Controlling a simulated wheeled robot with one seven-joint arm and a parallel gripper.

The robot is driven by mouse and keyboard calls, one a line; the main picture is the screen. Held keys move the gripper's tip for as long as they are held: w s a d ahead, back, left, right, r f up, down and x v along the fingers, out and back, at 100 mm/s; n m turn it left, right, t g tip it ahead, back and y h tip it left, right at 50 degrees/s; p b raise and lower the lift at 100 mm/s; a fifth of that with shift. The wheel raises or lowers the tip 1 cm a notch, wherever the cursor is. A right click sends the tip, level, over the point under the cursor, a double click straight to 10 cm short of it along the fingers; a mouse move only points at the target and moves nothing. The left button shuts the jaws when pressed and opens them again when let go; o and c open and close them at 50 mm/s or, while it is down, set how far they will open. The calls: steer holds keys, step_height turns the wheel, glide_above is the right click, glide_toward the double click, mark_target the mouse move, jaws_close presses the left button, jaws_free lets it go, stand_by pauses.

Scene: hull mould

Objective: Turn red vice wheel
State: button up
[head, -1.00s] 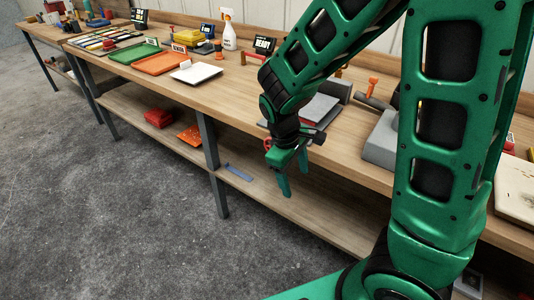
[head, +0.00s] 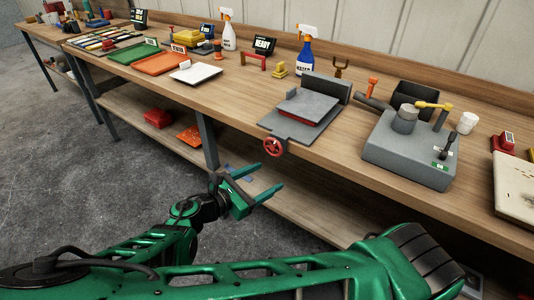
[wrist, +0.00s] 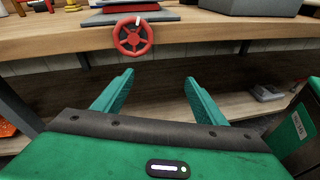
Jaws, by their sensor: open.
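The red vice wheel (head: 275,146) sits on the front of the grey vice (head: 305,115), at the front edge of the bench. It also shows in the wrist view (wrist: 133,37), upright and facing me, with a small white mark at its top. My gripper (head: 277,178) is open and empty, in front of the bench and below the wheel in the head view. In the wrist view its two green fingers (wrist: 155,88) are spread apart, and the wheel appears beyond and above them, slightly left of centre. No finger touches the wheel.
The bench top (head: 345,150) overhangs a lower shelf (head: 300,214). A grey machine with a yellow lever (head: 410,145) stands right of the vice. Trays (head: 162,63) lie to the left. The floor in front is open.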

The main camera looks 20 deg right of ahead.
mark_target(271, 150)
steer(key=a+r+n+t, duration=0.3)
steer(key=a+r+t, duration=0.1)
steer(key=a, duration=0.1)
steer(key=shift+h, duration=0.3)
steer(key=x, duration=1)
steer(key=shift+w+d+f, duration=0.2)
steer(key=shift+w+f, duration=0.1)
steer(key=shift+f, duration=0.05)
